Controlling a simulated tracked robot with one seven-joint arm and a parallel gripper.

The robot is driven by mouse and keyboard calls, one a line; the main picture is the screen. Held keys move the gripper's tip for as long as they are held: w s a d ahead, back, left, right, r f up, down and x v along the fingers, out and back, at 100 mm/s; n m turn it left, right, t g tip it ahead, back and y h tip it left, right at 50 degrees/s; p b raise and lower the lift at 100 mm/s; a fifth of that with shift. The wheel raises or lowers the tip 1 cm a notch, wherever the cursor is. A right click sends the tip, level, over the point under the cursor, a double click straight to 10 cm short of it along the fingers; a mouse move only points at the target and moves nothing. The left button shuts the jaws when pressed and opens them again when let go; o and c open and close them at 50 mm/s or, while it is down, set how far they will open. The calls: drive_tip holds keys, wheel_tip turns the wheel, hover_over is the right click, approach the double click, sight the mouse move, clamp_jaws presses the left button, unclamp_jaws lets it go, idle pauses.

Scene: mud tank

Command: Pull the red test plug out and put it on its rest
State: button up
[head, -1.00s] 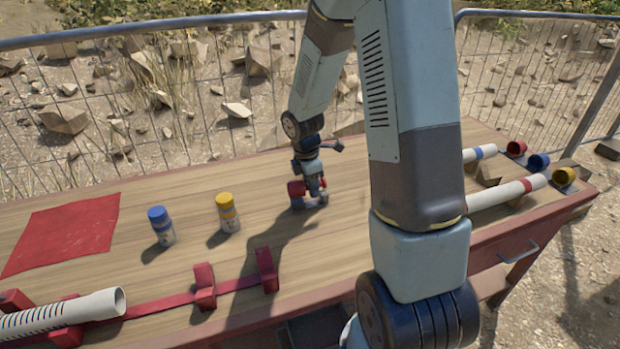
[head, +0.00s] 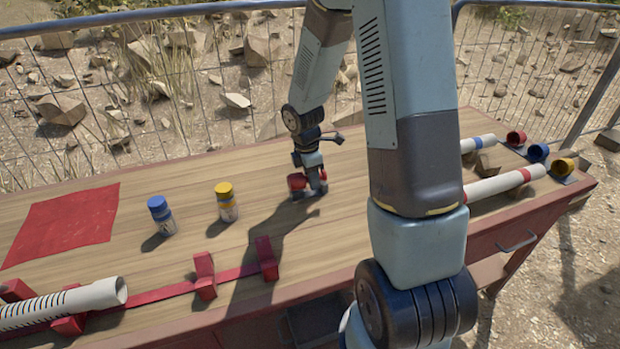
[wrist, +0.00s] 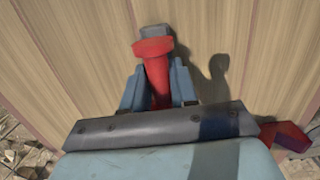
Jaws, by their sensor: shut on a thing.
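A red plug (wrist: 152,60) with a wide round head and a narrower body sits between my gripper's blue-grey fingers in the wrist view. My gripper (wrist: 158,88) is shut on it. A small grey block (wrist: 156,31) shows just past the head; I cannot tell whether it is joined to the plug. In the head view my gripper (head: 312,190) is low over the middle of the bench, with the red plug (head: 297,181) at its left side. I cannot tell whether the plug touches the bench. No rest can be made out for certain.
A blue-capped bottle (head: 162,216) and a yellow-capped bottle (head: 227,203) stand left of my gripper. A red cloth (head: 62,227) lies far left. A slotted white pipe (head: 60,306) and red brackets (head: 204,276) line the front. Banded pipes (head: 505,184) and coloured caps (head: 538,152) are right.

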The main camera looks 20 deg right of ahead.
drive_tip(key=shift+f, duration=0.4)
idle(0.3)
drive_tip(key=o, duration=1)
drive_tip(key=shift+r, duration=0.1)
wheel_tip(320, 180, up, 13)
drive_tip(key=a, duration=0.2)
drive_tip(key=s+r+m+t, duration=0.2)
drive_tip(key=s+r+m, duration=0.7)
drive_tip(key=s, duration=0.2)
drive_tip(key=s+r+m+t+y, duration=0.1)
drive_tip(key=s+r+m+t, duration=0.2)
drive_tip(key=s+r+m, duration=0.5)
drive_tip(key=s+r, duration=0.1)
drive_tip(key=s, duration=0.2)
drive_tip(key=shift+s+d+r+m+t, duration=0.2)
drive_tip(key=shift+s+r+m+t, duration=0.1)
drive_tip(key=shift+m, duration=0.1)
